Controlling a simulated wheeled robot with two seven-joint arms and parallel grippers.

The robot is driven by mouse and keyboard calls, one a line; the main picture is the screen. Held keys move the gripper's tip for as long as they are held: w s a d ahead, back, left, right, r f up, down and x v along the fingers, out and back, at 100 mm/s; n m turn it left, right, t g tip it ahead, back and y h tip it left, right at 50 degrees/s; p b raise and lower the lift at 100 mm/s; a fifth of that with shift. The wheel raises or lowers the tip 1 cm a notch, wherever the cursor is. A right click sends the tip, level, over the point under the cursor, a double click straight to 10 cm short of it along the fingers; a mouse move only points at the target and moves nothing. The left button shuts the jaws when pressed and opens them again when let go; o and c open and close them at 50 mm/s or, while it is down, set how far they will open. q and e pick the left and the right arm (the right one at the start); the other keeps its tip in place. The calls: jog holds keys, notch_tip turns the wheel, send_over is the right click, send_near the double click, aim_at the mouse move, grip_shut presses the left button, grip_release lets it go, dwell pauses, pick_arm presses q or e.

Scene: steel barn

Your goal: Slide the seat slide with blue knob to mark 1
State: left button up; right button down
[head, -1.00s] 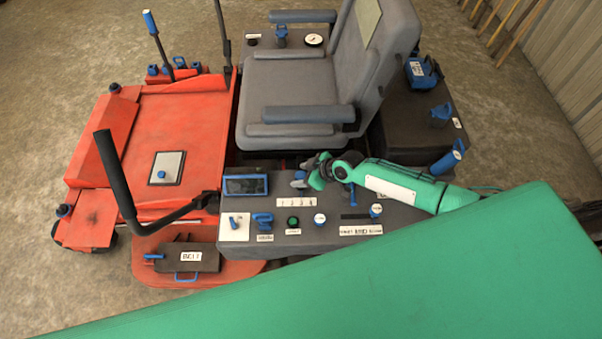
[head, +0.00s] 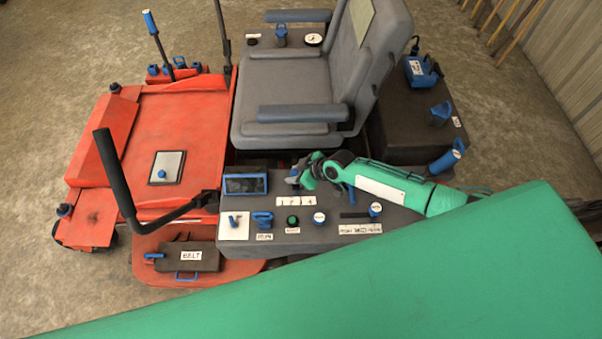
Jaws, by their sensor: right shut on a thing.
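My right gripper (head: 303,179) comes in from the right over the side console (head: 270,205). It is shut on the seat slide's knob, which is mostly hidden by the fingers. The knob seems to be above the middle-left part of the strip; the exact mark is hard to tell. The grey seat (head: 290,85) stands behind the console. My left gripper is not in view.
A black lever (head: 117,180) rises at the left. A blue-handled lever (head: 447,158) stands near my right forearm.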

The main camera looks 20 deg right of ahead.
jog(key=a, duration=0.2)
jog(key=w+a, duration=0.1)
jog(key=a, duration=0.1)
jog(key=shift+w+a, duration=0.2)
jog(key=shift+a, duration=0.15)
jog(key=shift+a+r, duration=0.1)
jog(key=c, duration=1)
grip_release()
jog(key=shift+o, duration=0.2)
